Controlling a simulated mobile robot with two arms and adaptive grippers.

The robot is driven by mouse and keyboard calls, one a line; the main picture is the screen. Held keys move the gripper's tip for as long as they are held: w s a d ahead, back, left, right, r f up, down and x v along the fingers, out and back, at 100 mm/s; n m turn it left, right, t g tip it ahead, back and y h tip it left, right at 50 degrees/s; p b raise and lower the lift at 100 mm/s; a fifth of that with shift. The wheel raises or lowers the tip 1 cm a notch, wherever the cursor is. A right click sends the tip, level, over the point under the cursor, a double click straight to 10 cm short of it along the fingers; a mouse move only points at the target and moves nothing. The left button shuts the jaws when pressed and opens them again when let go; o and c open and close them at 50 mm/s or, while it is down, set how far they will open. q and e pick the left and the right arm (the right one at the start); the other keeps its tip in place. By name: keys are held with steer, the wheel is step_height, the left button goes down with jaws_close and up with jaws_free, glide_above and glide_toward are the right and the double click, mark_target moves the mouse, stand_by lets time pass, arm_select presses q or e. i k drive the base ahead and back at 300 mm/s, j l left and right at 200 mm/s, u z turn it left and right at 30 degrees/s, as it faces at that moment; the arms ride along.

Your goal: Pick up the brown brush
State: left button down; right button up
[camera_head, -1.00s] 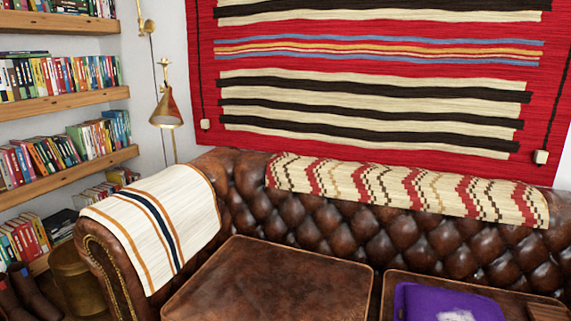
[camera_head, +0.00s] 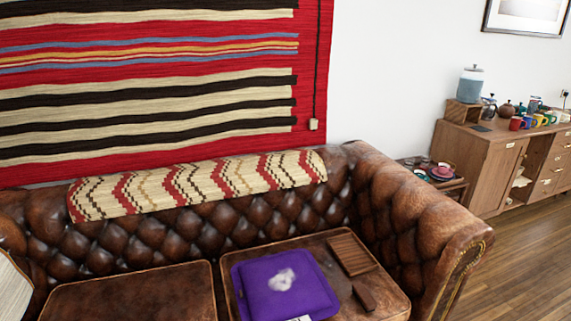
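A small brown block-like item (camera_head: 364,297), which may be the brown brush, lies on the right seat cushion of the brown leather sofa, right of a purple cushion (camera_head: 285,284). Its bristles cannot be made out. A larger brown slatted piece (camera_head: 352,254) lies just behind it on the same seat. Neither of my grippers shows in the head view.
The leather sofa (camera_head: 391,203) fills the front, its right arm rising beside the seat. A wooden sideboard (camera_head: 489,160) with mugs and a glass jar (camera_head: 471,85) stands at right. A small side table (camera_head: 440,180) stands between them. Wood floor (camera_head: 530,250) is open at lower right.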

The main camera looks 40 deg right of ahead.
mark_target(364, 297)
steer(key=z, duration=1.9)
